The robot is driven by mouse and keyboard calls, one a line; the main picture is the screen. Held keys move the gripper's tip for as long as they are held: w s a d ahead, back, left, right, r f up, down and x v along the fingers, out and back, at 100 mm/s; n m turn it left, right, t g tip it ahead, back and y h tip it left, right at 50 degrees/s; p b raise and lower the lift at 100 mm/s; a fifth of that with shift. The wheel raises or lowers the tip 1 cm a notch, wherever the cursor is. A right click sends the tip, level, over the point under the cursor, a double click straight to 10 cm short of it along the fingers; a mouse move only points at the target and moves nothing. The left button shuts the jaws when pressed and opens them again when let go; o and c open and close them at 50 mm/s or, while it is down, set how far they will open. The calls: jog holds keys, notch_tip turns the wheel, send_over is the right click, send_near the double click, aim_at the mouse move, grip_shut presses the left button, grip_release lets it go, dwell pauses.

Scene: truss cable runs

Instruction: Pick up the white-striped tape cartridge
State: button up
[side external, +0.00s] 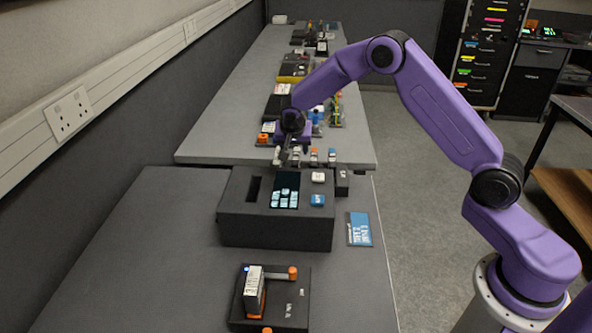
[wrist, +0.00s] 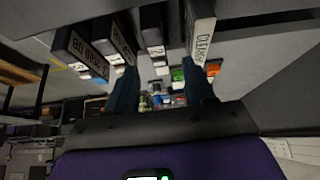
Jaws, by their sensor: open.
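In the wrist view, several dark upright cartridges carry white lettered strips. One stands at the left (wrist: 75,48), one beside it (wrist: 112,40), one near the middle (wrist: 152,28), and one reading like "CLEANER" at the right (wrist: 201,32). I cannot tell which is the white-striped tape cartridge. In the side view, a row of small cartridges (side external: 314,156) with white and coloured ends stands behind the black box. My gripper (side external: 283,161) is just left of that row, above the box's back edge. In the wrist view my gripper (wrist: 160,88) is open, its fingers apart with nothing visible held between them.
The black box (side external: 275,230) with a slot and small tiles stands in front of the gripper. A blue-and-white card (side external: 360,229) lies to its right. A device with orange knobs (side external: 268,318) is at the front. The grey table's left part is clear. Further items crowd the far table.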

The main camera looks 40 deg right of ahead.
aim_at(296, 154)
jog(key=shift+x, duration=2.65)
jog(key=shift+d, duration=0.1)
jog(key=shift+r, duration=0.1)
grip_shut()
